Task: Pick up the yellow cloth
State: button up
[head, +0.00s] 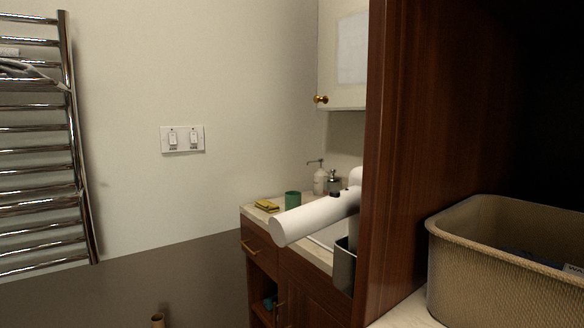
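A small, flat yellow thing (266,205) with dark patches lies on the pale countertop (257,215), near its left end. It is too small to tell whether it is a folded cloth or a sponge. No other yellow cloth shows. My gripper is not in view, and nothing shows in contact with the yellow thing.
A green cup (292,200) stands right of the yellow thing, with soap dispensers (320,180) behind. A white tube-shaped thing (305,220) crosses the counter. A wooden panel (395,150) and woven basket (475,265) fill the right. A towel rail (75,150) is left.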

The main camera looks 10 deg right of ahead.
aim_at(265, 206)
jog(key=i+j, duration=0.1)
jog(key=j, duration=0.25)
jog(key=i+j, duration=0.1)
jog(key=j, duration=0.25)
jog(key=i+j, duration=0.1)
jog(key=j, duration=0.25)
jog(key=i+j+u, duration=0.1)
jog(key=j, duration=0.2)
jog(key=i+l, duration=0.1)
jog(key=i, duration=0.55)
jog(key=i+l+u, duration=0.1)
jog(key=i, duration=0.55)
jog(key=i+l, duration=0.15)
jog(key=i, duration=0.5)
jog(key=u, duration=0.05)
